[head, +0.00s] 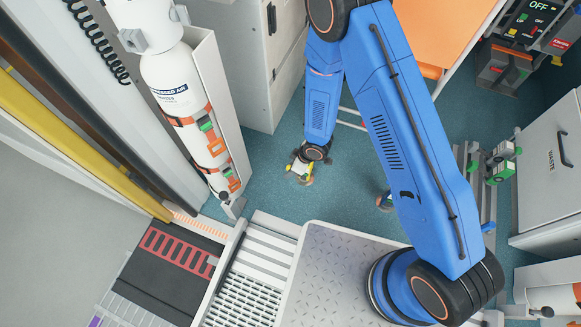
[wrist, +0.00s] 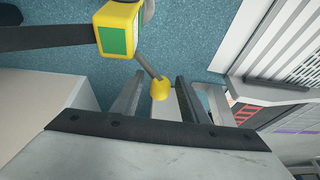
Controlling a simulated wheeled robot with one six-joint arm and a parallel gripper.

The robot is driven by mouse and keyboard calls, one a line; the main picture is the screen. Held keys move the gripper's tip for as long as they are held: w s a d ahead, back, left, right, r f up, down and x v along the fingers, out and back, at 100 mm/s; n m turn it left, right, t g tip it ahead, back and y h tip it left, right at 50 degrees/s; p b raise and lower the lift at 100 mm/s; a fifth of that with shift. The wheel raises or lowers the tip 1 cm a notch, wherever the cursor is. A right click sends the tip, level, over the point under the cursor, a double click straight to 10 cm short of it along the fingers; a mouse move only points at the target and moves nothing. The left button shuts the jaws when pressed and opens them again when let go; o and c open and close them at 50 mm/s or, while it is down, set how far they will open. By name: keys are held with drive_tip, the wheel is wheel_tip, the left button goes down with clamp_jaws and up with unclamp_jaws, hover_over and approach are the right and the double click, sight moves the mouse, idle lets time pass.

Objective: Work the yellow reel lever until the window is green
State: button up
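In the wrist view a yellow housing (wrist: 139,15) carries a green window (wrist: 114,38) facing the camera. A thin grey lever rod (wrist: 148,66) runs down from it and ends in a yellow knob (wrist: 160,90). My gripper (wrist: 158,92) is open, with one dark finger on each side of the knob. The knob shows between the fingertips, with gaps on both sides; I cannot tell how deep it sits. In the head view my gripper (head: 303,163) is small at the end of the blue arm, low over the floor, with some yellow beside it; the lever is not clear there.
A dark strap or bar (wrist: 45,36) runs left from the housing. A white compressed-air cylinder (head: 172,85) stands at left in the head view. White slatted ramp pieces (head: 250,285) lie below.

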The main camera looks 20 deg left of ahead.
drive_tip(key=shift+r, duration=0.1)
drive_tip(key=v, duration=1.7)
drive_tip(key=shift+r, duration=0.2)
drive_tip(key=shift+d, duration=0.1)
drive_tip(key=shift+o, duration=0.7)
drive_tip(key=w+a+m+t+h, duration=0.25)
drive_tip(key=w+m, duration=0.25)
drive_tip(key=m, duration=0.4)
drive_tip(key=s+a+r+m+g+h, duration=0.25)
drive_tip(key=s+a+m, duration=0.2)
drive_tip(key=m, duration=0.45)
drive_tip(key=shift+y, duration=0.3)
drive_tip(key=f, duration=1.8)
drive_tip(key=shift+s+d+f, duration=0.1)
drive_tip(key=shift+s+d, duration=0.05)
drive_tip(key=shift+s, duration=0.05)
